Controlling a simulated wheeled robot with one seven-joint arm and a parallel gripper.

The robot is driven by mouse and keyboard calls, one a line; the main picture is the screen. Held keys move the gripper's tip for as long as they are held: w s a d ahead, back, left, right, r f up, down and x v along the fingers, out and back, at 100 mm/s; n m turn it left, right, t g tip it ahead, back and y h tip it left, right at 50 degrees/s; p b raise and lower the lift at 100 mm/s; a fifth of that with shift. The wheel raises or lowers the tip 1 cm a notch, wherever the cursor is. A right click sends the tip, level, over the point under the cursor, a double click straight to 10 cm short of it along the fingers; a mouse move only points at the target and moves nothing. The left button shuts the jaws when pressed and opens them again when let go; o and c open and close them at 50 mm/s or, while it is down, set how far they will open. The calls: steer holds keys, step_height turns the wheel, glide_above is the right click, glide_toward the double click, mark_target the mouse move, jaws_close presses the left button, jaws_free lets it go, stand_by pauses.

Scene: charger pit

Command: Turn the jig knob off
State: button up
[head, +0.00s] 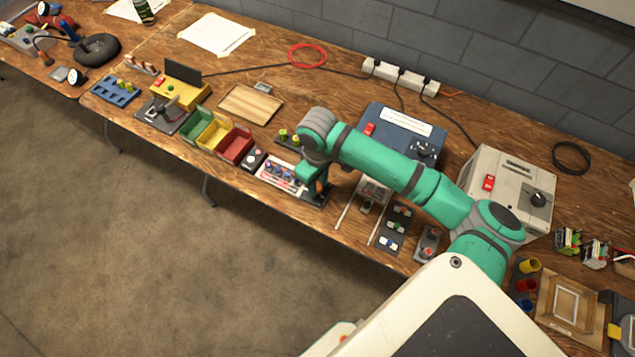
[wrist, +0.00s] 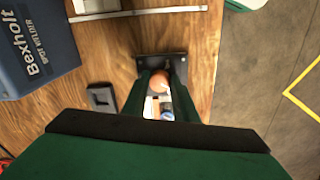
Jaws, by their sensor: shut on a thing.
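My gripper (wrist: 162,78) points down at the bench, with its two dark green fingers on either side of a round orange knob (wrist: 159,83). I take this to be the jig knob; it stands over a small dark base (wrist: 146,62). The fingers are shut on it. In the head view my gripper (head: 318,184) is low over the dark base (head: 318,198) near the bench's front edge, and part of the orange knob shows there. The fingers hide most of the knob, and its setting cannot be read.
A blue Bexholt spot welder (wrist: 40,45) stands nearby; it also shows behind my arm (head: 385,118). A panel with coloured parts (head: 283,175) lies just left of my gripper. A beige box (head: 510,170) stands right. The bench's front edge is close.

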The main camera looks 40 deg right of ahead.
mark_target(318, 185)
steer(key=n, duration=0.4)
steer(key=shift+d+n, duration=0.15)
steer(key=shift+n, duration=0.15)
steer(key=n, duration=0.4)
steer(key=shift+w+d+r+n, duration=0.1)
steer(key=shift+n, duration=0.2)
steer(key=n, duration=0.4)
steer(key=shift+n, duration=0.3)
steer(key=shift+w+n, duration=0.15)
steer(key=shift+n, duration=2.05)
steer(key=o, duration=1.1)
steer(key=shift+c, duration=0.2)
step_height(318, 185, up, 11)
